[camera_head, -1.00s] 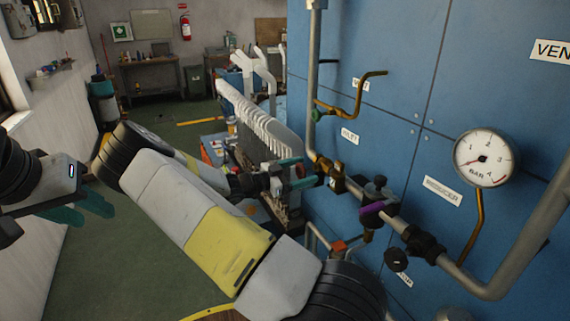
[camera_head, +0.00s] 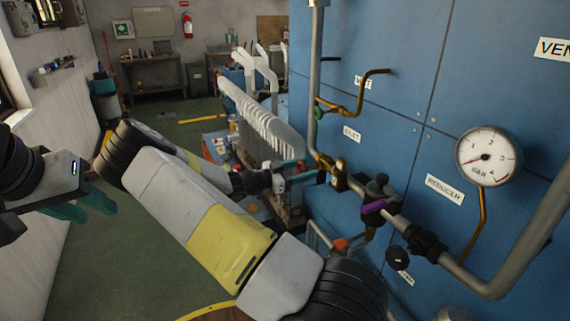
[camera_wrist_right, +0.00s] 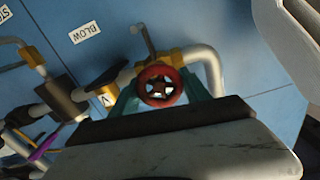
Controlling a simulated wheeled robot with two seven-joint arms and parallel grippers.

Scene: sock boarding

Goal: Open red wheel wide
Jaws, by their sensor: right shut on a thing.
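The red wheel (camera_wrist_right: 146,79) is a small round handwheel on a brass valve in the right wrist view. My right gripper (camera_wrist_right: 160,90) has its teal fingers on either side of the wheel's rim and is shut on it. In the head view my right gripper (camera_head: 303,175) reaches the pipework at the blue panel, and I cannot make out the wheel there. My left gripper (camera_head: 85,206) is at the far left, away from the panel, with its teal fingers apart and empty.
The blue panel (camera_head: 395,130) carries a grey pipe, brass fittings, a purple lever (camera_head: 374,207), a black knob (camera_head: 397,258) and a pressure gauge (camera_head: 487,157). A rack of white sock forms (camera_head: 262,120) stands behind my right gripper. The green floor at left is open.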

